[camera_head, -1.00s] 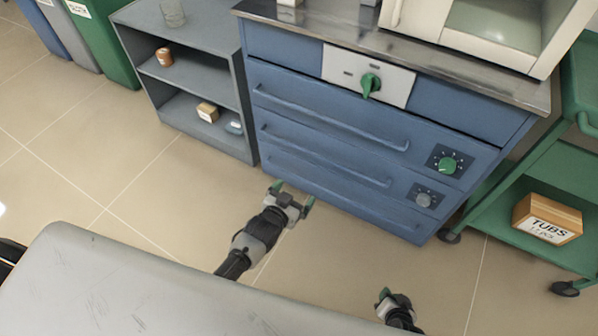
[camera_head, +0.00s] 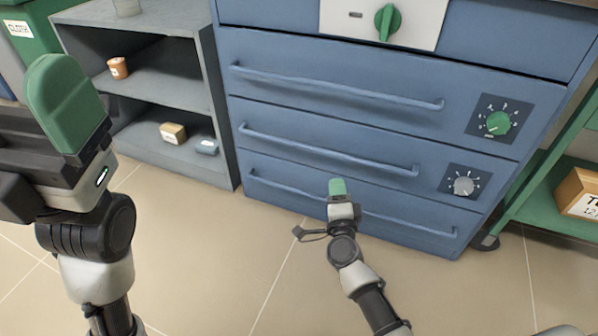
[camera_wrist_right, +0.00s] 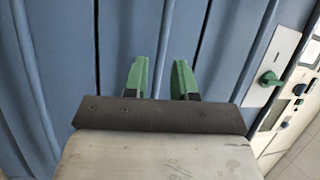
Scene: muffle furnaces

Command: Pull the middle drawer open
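The blue cabinet has a stack of drawers with long bar handles. The middle drawer (camera_head: 300,165) is closed, and its handle (camera_head: 290,141) runs across its upper part. My right gripper (camera_head: 338,187) is in front of the cabinet, just below that handle in the head view. In the right wrist view the right gripper (camera_wrist_right: 160,80) is open, and the middle handle (camera_wrist_right: 171,40) shows between its two green fingers. Contact cannot be told. My left gripper (camera_head: 65,105) is large at the left, away from the cabinet; its opening is hidden.
The top drawer handle (camera_head: 335,87) and bottom drawer handle (camera_head: 290,194) lie above and below. Two dials (camera_head: 497,123) sit at the right. A grey shelf (camera_head: 225,150) stands left and a green cart (camera_head: 550,165) right. The floor in front is clear.

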